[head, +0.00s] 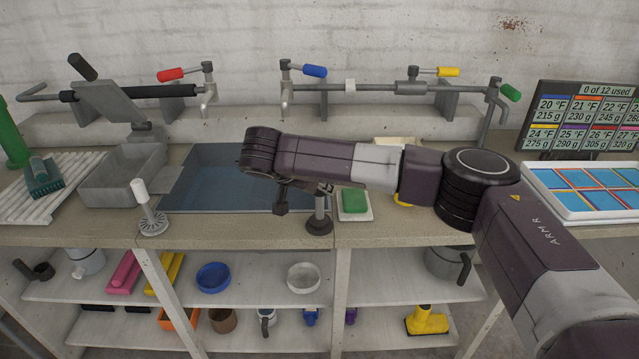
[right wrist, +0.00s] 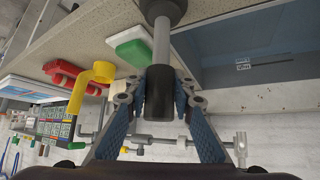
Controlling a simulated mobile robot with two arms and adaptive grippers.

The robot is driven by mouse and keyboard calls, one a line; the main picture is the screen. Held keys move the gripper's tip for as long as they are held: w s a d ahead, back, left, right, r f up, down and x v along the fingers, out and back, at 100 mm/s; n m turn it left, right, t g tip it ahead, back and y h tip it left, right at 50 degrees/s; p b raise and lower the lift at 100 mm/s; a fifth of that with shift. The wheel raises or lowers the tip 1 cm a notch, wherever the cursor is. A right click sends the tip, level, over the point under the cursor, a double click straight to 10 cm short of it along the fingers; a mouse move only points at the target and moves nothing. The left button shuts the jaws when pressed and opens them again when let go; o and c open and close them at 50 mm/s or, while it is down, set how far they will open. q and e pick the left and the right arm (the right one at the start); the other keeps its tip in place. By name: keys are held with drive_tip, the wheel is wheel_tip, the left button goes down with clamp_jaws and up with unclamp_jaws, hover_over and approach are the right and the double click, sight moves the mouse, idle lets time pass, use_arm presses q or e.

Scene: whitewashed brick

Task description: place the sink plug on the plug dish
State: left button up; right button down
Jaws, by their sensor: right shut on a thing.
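The sink plug appears to be the piece with a black disc foot and grey stem (head: 319,212), at the counter's front edge by the sink. In the right wrist view its grey stem (right wrist: 161,45) runs into a black grip. My right gripper (head: 300,190) is shut on that grip; its blue-padded fingers (right wrist: 158,105) sit on both sides. I cannot tell whether the foot touches the counter. No dish is clearly the plug dish; a pale flat piece (head: 394,140) behind my arm is mostly hidden. My left gripper is out of view.
A green block on a white dish (head: 368,215) stands just right of the plug. The sink (head: 215,180) lies left of it. A white-handled strainer (head: 152,222) stands at the front left. Taps line the back. A blue-celled tray (head: 545,190) is at right.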

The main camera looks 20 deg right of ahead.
drive_tip(key=c, duration=1.7)
unclamp_jaws()
drive_tip(key=shift+f, duration=0.1)
drive_tip(key=shift+o, duration=0.2)
